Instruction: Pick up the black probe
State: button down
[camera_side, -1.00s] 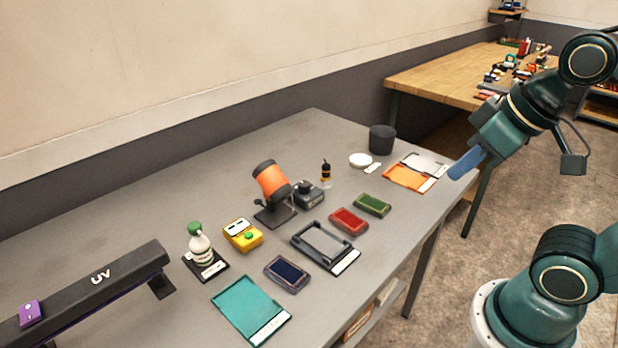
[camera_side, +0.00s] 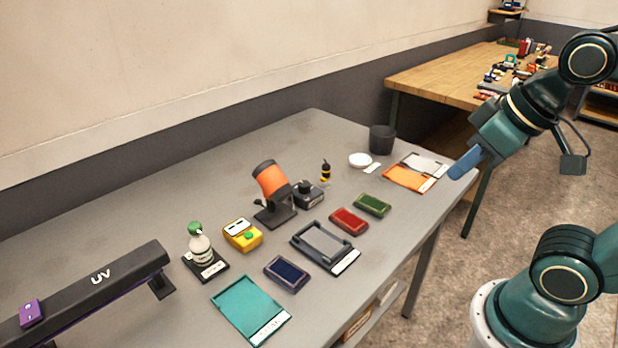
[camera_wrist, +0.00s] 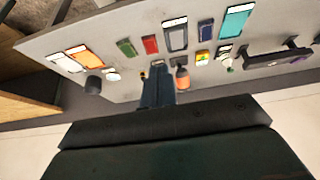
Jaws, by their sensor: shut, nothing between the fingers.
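A small upright black piece with a yellow band (camera_side: 325,171), which looks like the black probe, stands on the grey table behind the black box-shaped device. In the wrist view it is too small to make out surely. My gripper (camera_side: 456,172) has blue fingers and is held up beyond the right edge of the table, well apart from the probe. The fingers are shut and empty. They also show in the wrist view (camera_wrist: 158,70), pointing toward the table.
An orange-and-black device (camera_side: 271,182) and a black box (camera_side: 308,195) stand close by the probe. A white round dish (camera_side: 360,160) and black cup (camera_side: 382,139) are to its right. Red (camera_side: 348,221) and green (camera_side: 372,205) blocks lie in front. The table's back strip is clear.

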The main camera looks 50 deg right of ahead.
jog(key=c, duration=2.1)
grip_release()
jog(key=o, duration=0.9)
jog(key=shift+o, duration=0.2)
